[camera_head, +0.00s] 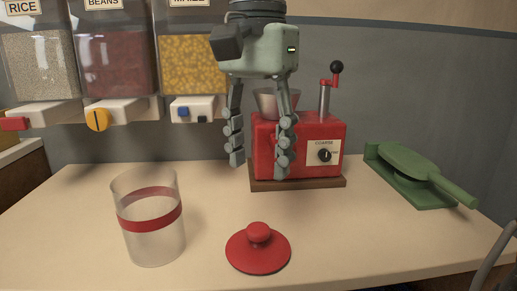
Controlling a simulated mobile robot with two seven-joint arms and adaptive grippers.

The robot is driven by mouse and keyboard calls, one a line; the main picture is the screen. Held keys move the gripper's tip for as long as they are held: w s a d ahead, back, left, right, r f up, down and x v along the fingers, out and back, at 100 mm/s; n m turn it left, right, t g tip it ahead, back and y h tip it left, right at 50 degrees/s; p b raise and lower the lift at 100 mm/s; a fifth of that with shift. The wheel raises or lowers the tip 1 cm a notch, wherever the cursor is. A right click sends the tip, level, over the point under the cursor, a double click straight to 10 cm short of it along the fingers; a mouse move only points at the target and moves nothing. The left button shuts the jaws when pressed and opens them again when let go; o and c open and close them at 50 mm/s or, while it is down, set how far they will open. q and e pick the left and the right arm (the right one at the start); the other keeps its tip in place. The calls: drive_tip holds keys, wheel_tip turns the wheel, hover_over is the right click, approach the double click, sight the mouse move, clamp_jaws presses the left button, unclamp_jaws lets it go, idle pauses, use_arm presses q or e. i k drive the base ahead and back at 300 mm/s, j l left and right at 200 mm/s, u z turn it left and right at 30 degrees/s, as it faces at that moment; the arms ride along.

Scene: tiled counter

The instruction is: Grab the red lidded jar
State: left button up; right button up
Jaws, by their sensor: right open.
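The clear jar (150,240) with a red band around it stands upright and open-topped on the counter at the left front. It looks empty. Its red lid (260,258) with a round knob lies on the counter to the right of the jar, apart from it. My right gripper (260,160) points down with its fingers spread. It is open and empty, in front of the red grinder, beyond and above the lid and to the right of the jar. My left gripper is not in view.
The red grinder (298,160) with a crank stands on a brown base at the back. Dispensers of rice (40,65), beans (115,65) and yellow grain (190,62) hang at the back left. The right front counter (370,235) is clear.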

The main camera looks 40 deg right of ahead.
sight(147, 199)
drive_tip(key=k+j, duration=1.2)
drive_tip(key=k, duration=0.1)
